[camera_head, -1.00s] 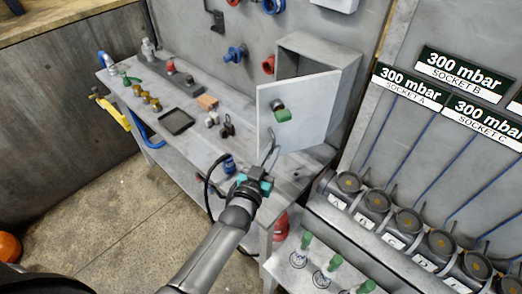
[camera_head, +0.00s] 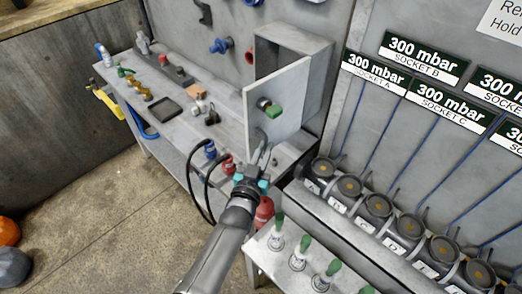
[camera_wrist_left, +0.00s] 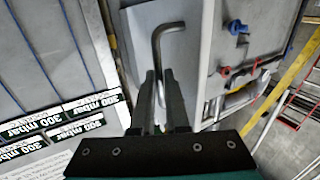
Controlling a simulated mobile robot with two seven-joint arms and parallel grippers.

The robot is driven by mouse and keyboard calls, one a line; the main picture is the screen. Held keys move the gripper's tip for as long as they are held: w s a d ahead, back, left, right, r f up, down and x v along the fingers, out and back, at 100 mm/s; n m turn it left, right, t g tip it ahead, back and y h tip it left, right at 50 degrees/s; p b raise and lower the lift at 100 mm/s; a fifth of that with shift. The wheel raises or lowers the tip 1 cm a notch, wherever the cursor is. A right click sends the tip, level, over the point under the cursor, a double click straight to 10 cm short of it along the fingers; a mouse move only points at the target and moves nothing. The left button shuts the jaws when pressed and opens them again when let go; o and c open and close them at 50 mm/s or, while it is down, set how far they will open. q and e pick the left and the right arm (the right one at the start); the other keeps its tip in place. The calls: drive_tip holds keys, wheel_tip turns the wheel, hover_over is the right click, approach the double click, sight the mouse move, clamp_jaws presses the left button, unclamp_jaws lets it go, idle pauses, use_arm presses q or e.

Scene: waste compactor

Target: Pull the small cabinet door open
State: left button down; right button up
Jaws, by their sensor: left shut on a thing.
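The small cabinet (camera_head: 318,62) is a grey box on the back wall. Its pale door (camera_head: 289,100) stands ajar, angled out from the box, with a gap along its left side. A green knob (camera_head: 274,111) sits on the door's face. My left gripper (camera_head: 262,166) is at the door's lower part, shut on the bent metal handle. In the left wrist view, this hooked handle (camera_wrist_left: 157,45) rises from between the fingers (camera_wrist_left: 160,100) in front of a pale panel. The fingers partly hide the handle's lower end. My right gripper is out of view.
A workbench (camera_head: 190,133) with small fittings and a black tray (camera_head: 167,109) runs to the left. Black cables loop beside my left arm. A rack of round sockets (camera_head: 375,205) and green-topped bottles (camera_head: 299,250) stand to the right.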

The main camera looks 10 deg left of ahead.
use_arm(q)
drive_tip(key=shift+w+d+r, duration=0.15)
drive_tip(key=shift+d+r, duration=0.05)
drive_tip(key=shift+r, duration=0.1)
drive_tip(key=c, duration=1.3)
unclamp_jaws()
drive_tip(key=shift+o, duration=0.7)
drive_tip(key=shift+w+d+f, duration=0.1)
drive_tip(key=shift+w, duration=0.1)
drive_tip(key=shift+o, duration=1.2)
drive_tip(key=shift+f, duration=0.1)
drive_tip(key=shift+s, duration=0.15)
drive_tip(key=shift+f, duration=0.1)
drive_tip(key=s+a, duration=0.2)
drive_tip(key=s, duration=1.3)
drive_tip(key=shift+a, duration=0.2)
